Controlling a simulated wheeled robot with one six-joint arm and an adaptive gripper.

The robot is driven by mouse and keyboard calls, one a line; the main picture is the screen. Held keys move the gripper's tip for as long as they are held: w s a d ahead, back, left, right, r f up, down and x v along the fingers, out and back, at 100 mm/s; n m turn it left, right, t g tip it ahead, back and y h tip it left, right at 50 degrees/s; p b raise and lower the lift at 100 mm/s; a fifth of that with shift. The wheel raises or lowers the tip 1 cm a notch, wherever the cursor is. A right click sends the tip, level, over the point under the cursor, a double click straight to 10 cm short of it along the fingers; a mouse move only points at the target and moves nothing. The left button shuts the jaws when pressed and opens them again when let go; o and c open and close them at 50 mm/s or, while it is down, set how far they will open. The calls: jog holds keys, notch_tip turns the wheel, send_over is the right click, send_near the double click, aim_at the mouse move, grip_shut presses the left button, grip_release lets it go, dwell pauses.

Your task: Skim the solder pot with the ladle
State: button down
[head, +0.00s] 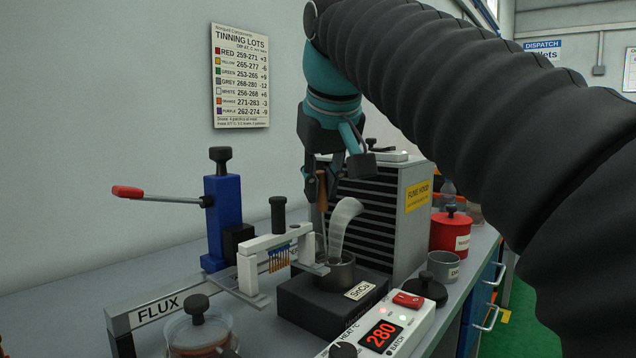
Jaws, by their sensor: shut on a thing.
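My gripper (322,192) is above and behind the pot, pointing down. It is shut on the upright orange-brown handle of the ladle (321,188). A thin shaft runs down from the handle towards the pot. The ladle's bowl is hidden, so I cannot tell whether it touches the solder. A pale curved shape (345,222) rises from the pot's mouth in front of my gripper.
A white clamp (272,242) with a row of copper-coloured pins stands left of the pot. A blue lever press (223,215) stands further left. A louvred grey unit (405,205) stands close behind. A grey cup (443,265) and red canister (451,232) are at right.

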jog(key=shift+r, duration=3.45)
jog(key=shift+d+r, duration=0.1)
jog(key=shift+r, duration=0.2)
jog(key=shift+s, duration=0.15)
